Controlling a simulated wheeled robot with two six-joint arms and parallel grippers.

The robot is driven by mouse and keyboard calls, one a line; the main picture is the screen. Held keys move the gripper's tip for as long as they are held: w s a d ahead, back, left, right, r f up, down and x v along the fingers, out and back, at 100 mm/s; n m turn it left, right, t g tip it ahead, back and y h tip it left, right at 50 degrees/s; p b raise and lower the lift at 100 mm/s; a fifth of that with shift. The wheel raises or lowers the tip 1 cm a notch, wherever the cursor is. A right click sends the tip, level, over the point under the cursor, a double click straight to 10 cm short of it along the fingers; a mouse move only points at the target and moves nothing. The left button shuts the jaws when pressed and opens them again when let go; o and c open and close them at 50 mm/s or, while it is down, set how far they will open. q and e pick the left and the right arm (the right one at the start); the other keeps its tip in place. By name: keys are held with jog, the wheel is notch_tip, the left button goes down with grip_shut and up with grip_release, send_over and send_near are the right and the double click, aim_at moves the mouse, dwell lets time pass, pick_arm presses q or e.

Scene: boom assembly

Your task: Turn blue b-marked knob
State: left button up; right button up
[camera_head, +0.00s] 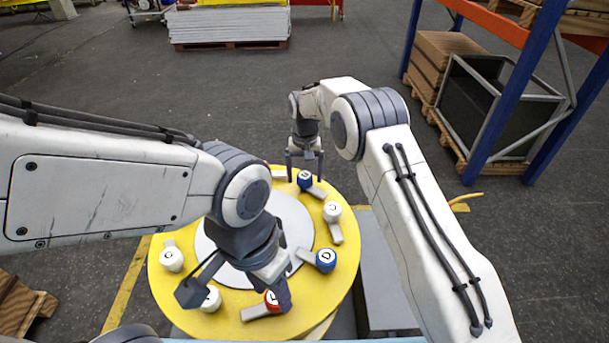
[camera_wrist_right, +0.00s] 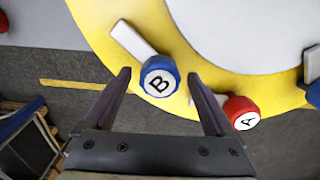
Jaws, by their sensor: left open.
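The blue B-marked knob (camera_wrist_right: 158,80) sits on a yellow round table (camera_head: 344,270), with a pale bar beside it. In the head view the knob (camera_head: 304,180) is at the table's far edge, its letter hard to read there. My right gripper (camera_head: 305,174) is open over it, pointing down. In the right wrist view its fingers (camera_wrist_right: 159,76) stand on either side of the knob, with a gap on both sides. I cannot tell how far the tips reach down. My left gripper (camera_head: 238,292) is open above the table's near side, close to a red knob (camera_head: 272,301).
A red A knob (camera_wrist_right: 241,112) is right beside my right gripper's right finger. A white knob (camera_head: 332,211), a blue D knob (camera_head: 326,260) and two more white knobs (camera_head: 171,259) (camera_head: 210,299) sit around the table. A rack (camera_head: 520,90) stands at the right.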

aim_at(305, 174)
notch_tip(305, 174, up, 10)
jog(key=b, duration=0.2)
jog(key=shift+r, duration=0.2)
dwell(0.3)
